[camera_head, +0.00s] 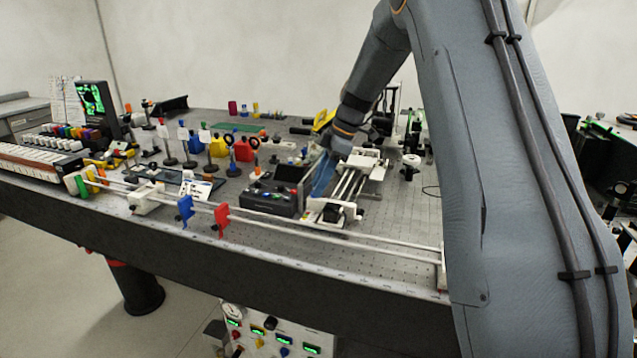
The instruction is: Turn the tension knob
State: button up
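I cannot single out the tension knob by any label. A white rail stage (350,185) with two rods and a dark part at its near end stands on the bench in the middle. A dark control box (272,200) with small coloured knobs or buttons sits just left of it. My arm comes in from the right and reaches down behind the stage. My gripper (327,172) is small in view, near the far end of the box and the stage's left side. Its fingers are partly hidden, so I cannot tell whether they are open or touching anything.
A long rail with a blue clamp (185,208) and a red clamp (221,218) runs along the bench's front edge. Several mounted optics (190,145) crowd the left. A panel (270,335) with knobs and green displays is below the bench. Bare perforated bench top (405,225) lies right of the stage.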

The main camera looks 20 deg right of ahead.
jog(key=shift+a+f, duration=0.2)
jog(key=shift+f, duration=0.25)
jog(key=shift+c, duration=0.5)
grip_shut()
jog(key=shift+m, duration=0.3)
